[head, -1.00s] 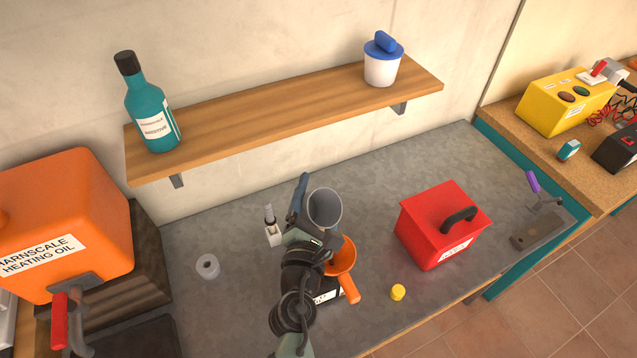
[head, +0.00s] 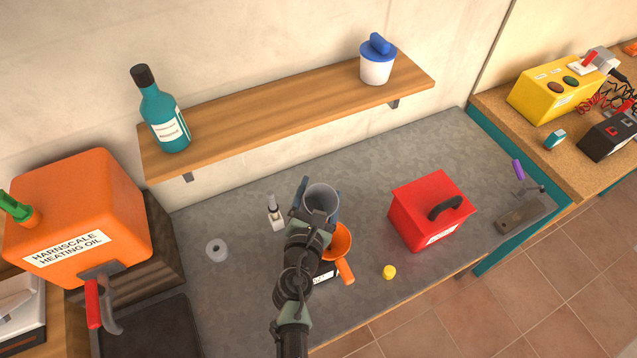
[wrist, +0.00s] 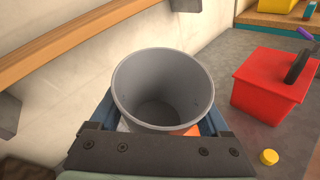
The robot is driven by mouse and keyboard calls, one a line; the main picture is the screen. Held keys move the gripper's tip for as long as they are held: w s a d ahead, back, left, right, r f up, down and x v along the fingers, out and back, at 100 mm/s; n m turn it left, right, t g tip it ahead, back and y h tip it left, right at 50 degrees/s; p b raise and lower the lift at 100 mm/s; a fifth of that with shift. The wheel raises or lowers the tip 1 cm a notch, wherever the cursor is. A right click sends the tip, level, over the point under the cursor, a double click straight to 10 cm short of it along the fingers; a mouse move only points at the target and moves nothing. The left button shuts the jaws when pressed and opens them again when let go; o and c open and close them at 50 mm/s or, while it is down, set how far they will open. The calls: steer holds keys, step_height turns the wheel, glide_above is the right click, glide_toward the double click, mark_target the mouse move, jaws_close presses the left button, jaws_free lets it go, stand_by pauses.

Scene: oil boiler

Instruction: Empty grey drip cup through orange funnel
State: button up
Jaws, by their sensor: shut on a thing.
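My gripper (head: 318,203) is shut on the grey drip cup (head: 322,196), with a blue finger on each side of it. The cup is held above the bench, mouth up; in the wrist view (wrist: 162,85) I look into its grey inside and see no clear liquid. The orange funnel (head: 341,243) is below and just right of the cup in the head view, its handle pointing to the lower right. A dark container with a white label (head: 325,275) shows under the funnel, mostly hidden by my arm. A bit of orange shows below the cup in the wrist view.
A red box (head: 415,215) with a black handle stands right of the funnel, a yellow cap (head: 389,272) in front. A small bottle (head: 275,213) and grey ring (head: 216,250) are left. A wooden shelf (head: 280,110) runs behind; an orange oil tank (head: 90,200) stands far left.

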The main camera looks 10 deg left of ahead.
steer(key=shift+n+g+p, duration=0.3)
steer(key=shift+n+p, duration=0.1)
steer(key=shift+p, duration=0.4)
steer(key=shift+s+d+f+n+g+h+p, duration=0.15)
steer(key=shift+d+n+g+h+p, duration=0.25)
steer(key=shift+p, duration=0.85)
steer(key=shift+s+d+f+n+g+p, duration=0.15)
steer(key=shift+f+n+g+p, duration=0.35)
steer(key=shift+p, duration=0.6)
steer(key=shift+h, duration=0.4)
steer(key=shift+s+f, duration=0.1)
steer(key=shift+f, duration=0.05)
